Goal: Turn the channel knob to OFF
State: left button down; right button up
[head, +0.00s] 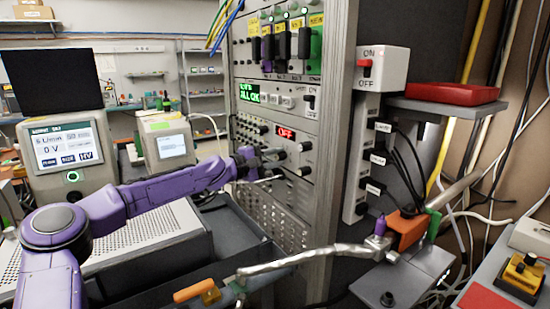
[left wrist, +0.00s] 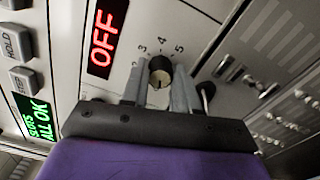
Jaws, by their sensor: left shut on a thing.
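The channel knob (left wrist: 160,72) is a round dark knob with a pale cap, on a light panel with the numbers 2, 3, 4 and 5 around it. A red display (left wrist: 103,38) beside it reads OFF; it also shows in the head view (head: 286,134). My left gripper (left wrist: 158,92) is shut on the knob, one grey finger on each side. In the head view my purple left arm reaches the rack panel, and the left gripper (head: 268,164) hides most of the knob. My right gripper is not in view.
More knobs (head: 304,147) sit close to the right of the gripper. A green display (head: 249,93) and a small ON/OFF switch (head: 311,102) are above. A larger ON/OFF switch box (head: 381,68) and cables are at the right. Monitors (head: 65,145) stand at the left.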

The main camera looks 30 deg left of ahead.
pick_arm(q)
jog(key=shift+f, duration=0.1)
jog(key=c, duration=0.8)
grip_release()
jog(key=shift+c, duration=0.2)
jog(key=shift+a, duration=0.1)
jog(key=shift+s+a+r+p, duration=0.1)
jog(key=shift+s+r+p, duration=0.15)
jog(key=shift+p, duration=0.05)
jog(key=p+v, duration=1)
jog(key=p, duration=0.4)
jog(key=shift+f+p, duration=0.25)
jog(key=shift+p, duration=0.05)
jog(key=shift+r, duration=0.1)
